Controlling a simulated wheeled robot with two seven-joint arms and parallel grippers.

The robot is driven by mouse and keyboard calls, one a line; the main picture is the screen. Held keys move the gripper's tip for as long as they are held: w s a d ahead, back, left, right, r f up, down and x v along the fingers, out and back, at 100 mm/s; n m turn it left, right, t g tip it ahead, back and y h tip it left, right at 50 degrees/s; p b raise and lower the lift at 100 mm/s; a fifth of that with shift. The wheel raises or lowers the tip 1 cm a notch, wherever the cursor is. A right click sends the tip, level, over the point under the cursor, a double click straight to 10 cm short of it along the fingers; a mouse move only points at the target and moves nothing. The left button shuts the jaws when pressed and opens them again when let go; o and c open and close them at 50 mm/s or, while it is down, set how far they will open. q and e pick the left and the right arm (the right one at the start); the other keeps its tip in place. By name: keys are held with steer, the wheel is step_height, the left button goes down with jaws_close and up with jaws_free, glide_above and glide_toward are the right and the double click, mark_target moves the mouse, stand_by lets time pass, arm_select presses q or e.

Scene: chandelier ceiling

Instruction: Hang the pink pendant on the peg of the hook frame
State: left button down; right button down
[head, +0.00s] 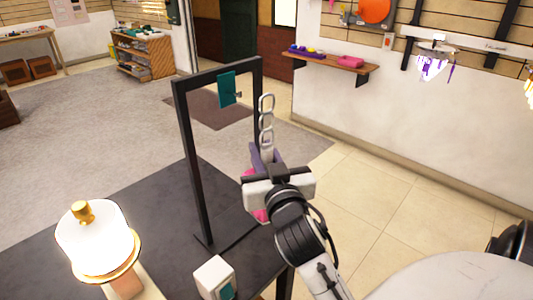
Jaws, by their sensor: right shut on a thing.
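The black hook frame (190,160) stands upright on the dark table. A teal plate (227,89) hangs from its top bar, with a small grey peg (239,94) sticking out to the right. My right gripper (266,158) is to the right of the frame, below the peg's height, and is shut on the pink pendant (249,178). The pendant's pale chain links (266,118) rise upright above the fingers, just right of the peg and apart from it in the picture. Most of the pink body is hidden behind my gripper. My left gripper is not in view.
A lit lamp (95,240) stands at the front left, and a white block (214,276) with a teal face is at the table's front. The dark table (150,215) is bare left of the frame. A wall shelf (330,59) is far behind.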

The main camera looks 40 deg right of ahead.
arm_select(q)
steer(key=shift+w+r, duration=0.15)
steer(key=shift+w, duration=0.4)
arm_select(e)
steer(key=w, duration=0.4)
steer(key=shift+w+a+r, duration=0.1)
steer(key=shift+a+r, duration=0.05)
steer(key=shift+a, duration=0.05)
steer(key=shift+w, duration=0.15)
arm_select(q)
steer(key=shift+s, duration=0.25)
arm_select(e)
steer(key=shift+w, duration=0.15)
steer(key=shift+w, duration=0.25)
steer(key=shift+w+a, duration=0.15)
steer(key=shift+w, duration=1.1)
